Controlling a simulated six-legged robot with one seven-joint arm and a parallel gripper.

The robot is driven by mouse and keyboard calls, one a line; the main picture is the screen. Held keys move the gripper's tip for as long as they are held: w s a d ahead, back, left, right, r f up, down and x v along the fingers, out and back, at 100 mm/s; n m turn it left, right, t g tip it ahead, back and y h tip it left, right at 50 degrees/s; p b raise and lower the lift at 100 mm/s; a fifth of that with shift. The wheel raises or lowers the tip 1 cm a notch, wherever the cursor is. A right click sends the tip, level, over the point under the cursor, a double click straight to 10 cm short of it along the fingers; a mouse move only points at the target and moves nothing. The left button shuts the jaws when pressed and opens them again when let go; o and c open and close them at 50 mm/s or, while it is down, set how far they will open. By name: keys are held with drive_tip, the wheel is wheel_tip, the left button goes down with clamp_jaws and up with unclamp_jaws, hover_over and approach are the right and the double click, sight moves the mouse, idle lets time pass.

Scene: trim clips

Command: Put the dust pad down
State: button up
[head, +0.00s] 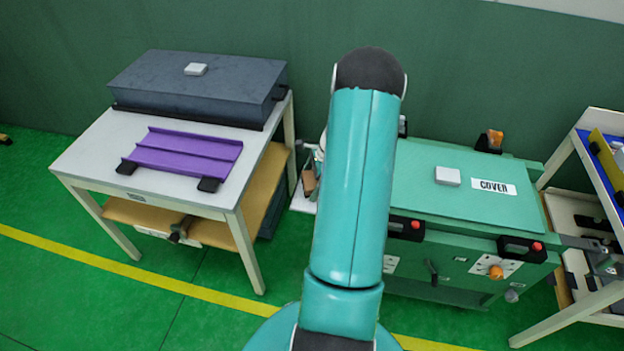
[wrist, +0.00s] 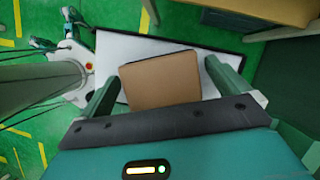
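A flat brown block (wrist: 160,80), which looks like the dust pad, lies over a white dark-rimmed surface (wrist: 140,48) in the wrist view. My gripper (wrist: 162,70) has its two green fingers spread wide, one on each side of the block. White surface shows between the block and the fingers, so they appear apart from it. The block sits slightly turned relative to the fingers. In the head view, a small brown piece (head: 309,182) shows left of my arm, above a white surface edge (head: 302,204); my arm hides the gripper there.
At left, a white table (head: 85,160) holds a purple ribbed panel (head: 185,153) and a dark case (head: 195,90) with a small white block on top. At right stands a green machine with a cover (head: 480,215), and a white block (head: 447,176) on it. A shelf cart (head: 560,165) stands far right.

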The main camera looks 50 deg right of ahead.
drive_tip(key=v, duration=1.2)
drive_tip(key=w+a+r+n+h, duration=0.1)
drive_tip(key=w+a+r+n, duration=0.2)
drive_tip(key=a+r+n, duration=0.65)
drive_tip(key=w+a+r+n+h, duration=0.1)
drive_tip(key=w+a+r+n, duration=0.45)
drive_tip(key=a, duration=0.85)
drive_tip(key=s+a+r+n+t, duration=0.1)
drive_tip(key=s+a+r+n, duration=0.1)
drive_tip(key=s+a+n, duration=0.2)
drive_tip(key=s+a+r+n, duration=0.3)
drive_tip(key=s+a+n, duration=0.1)
drive_tip(key=a, duration=0.6)
drive_tip(key=s+a+r+n+t+h, duration=0.1)
drive_tip(key=s+a+r+n, duration=0.2)
drive_tip(key=s+a, duration=0.2)
drive_tip(key=shift+a+n+t, duration=0.3)
drive_tip(key=shift+a+n, duration=0.1)
drive_tip(key=shift+a, duration=0.7)
drive_tip(key=shift+r, duration=0.15)
